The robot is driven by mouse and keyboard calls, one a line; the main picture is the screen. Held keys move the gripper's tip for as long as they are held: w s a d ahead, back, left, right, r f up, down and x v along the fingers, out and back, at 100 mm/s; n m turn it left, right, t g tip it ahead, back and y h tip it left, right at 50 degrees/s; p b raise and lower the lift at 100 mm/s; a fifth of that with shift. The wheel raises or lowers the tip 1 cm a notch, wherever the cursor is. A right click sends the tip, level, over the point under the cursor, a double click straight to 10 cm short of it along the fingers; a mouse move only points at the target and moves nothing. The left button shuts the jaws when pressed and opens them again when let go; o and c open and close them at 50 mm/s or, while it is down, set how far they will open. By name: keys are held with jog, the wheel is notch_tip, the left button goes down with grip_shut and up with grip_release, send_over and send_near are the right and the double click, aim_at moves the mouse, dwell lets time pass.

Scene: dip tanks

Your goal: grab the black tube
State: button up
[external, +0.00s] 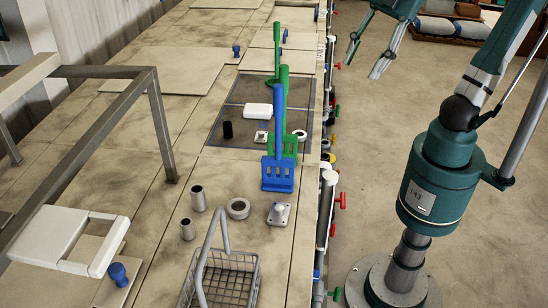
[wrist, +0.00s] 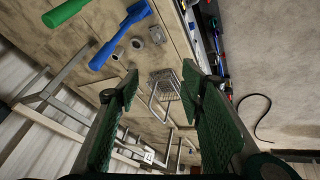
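The black tube (external: 227,130) is a short dark cylinder. It stands on a dark framed panel (external: 213,147) on the bench in the external view, left of a small white block (external: 258,110). I cannot make out the tube in the wrist view. My gripper (external: 364,58) is raised at the upper right of the external view, off the bench's right side and well apart from the tube. Its two green fingers (wrist: 161,78) are spread wide in the wrist view, with nothing held between them.
Blue (external: 278,150) and green (external: 284,110) slotted paddles with long handles stand right of the tube. A wire basket (external: 222,282), metal cylinders (external: 198,198) and a metal ring (external: 238,208) are nearer. A metal frame (external: 160,125) stands left. Valves with red handles (external: 341,201) line the bench edge.

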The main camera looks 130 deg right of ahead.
jog(key=w+d+r+n+g, duration=0.1)
jog(key=w+d+n, duration=0.15)
jog(key=d, duration=0.35)
jog(key=w+d+r+n+g, duration=0.1)
jog(key=w+d, duration=0.3)
jog(key=d, duration=0.1)
jog(key=n+g+y, duration=0.1)
jog(key=n+g, duration=0.3)
jog(key=n, duration=0.6)
send_over(228, 130)
jog(key=d, duration=0.2)
notch_tip(228, 130, down, 33)
jog(key=shift+s+a+f+m, duration=0.1)
jog(key=shift+s+f+m, duration=0.15)
jog(key=shift+s+f, duration=0.15)
jog(key=shift+f, duration=0.1)
jog(key=shift+f, duration=1.2)
